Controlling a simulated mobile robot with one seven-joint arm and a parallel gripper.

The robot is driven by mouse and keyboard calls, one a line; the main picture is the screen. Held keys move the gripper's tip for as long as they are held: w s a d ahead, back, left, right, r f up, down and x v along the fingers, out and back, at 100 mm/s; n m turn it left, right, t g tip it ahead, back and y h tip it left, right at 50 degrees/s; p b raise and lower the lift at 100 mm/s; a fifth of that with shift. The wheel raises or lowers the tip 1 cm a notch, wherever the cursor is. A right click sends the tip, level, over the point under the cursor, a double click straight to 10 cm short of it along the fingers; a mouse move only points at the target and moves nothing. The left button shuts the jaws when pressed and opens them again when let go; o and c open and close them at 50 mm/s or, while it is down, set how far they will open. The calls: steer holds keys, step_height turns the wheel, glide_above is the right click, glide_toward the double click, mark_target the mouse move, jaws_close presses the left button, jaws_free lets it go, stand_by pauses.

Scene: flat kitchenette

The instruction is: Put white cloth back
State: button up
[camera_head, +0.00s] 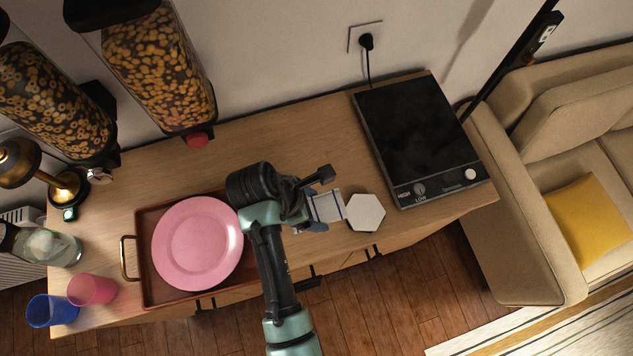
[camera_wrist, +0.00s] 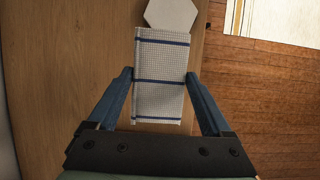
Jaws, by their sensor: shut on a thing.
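The white cloth (camera_wrist: 160,60) is folded into a rectangle with dark blue stripes. It lies between the two fingers of my gripper (camera_wrist: 158,78), which is shut on it from both sides. In the head view the cloth (camera_head: 328,207) shows at the end of my gripper (camera_head: 316,203), over the wooden counter near its front edge. The cloth's far end is right beside a white hexagonal piece (camera_head: 366,212), which also shows in the wrist view (camera_wrist: 171,14). I cannot tell whether the cloth touches the counter or is slightly raised.
A pink plate (camera_head: 197,242) sits on a reddish tray (camera_head: 150,293) left of my arm. A black hotplate (camera_head: 412,130) stands at the right. A blue cup (camera_head: 52,310), a pink cup (camera_head: 92,290) and cereal dispensers (camera_head: 160,65) are at the left. The counter behind my gripper is clear.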

steer(key=f, duration=0.5)
steer(key=shift+s, duration=0.3)
steer(key=shift+w+f, duration=0.1)
steer(key=shift+f, duration=1.85)
steer(key=shift+f, duration=0.1)
steer(key=o, duration=1.1)
steer(key=v, duration=1.1)
steer(key=shift+a+r, duration=0.15)
steer(key=shift+r, duration=0.45)
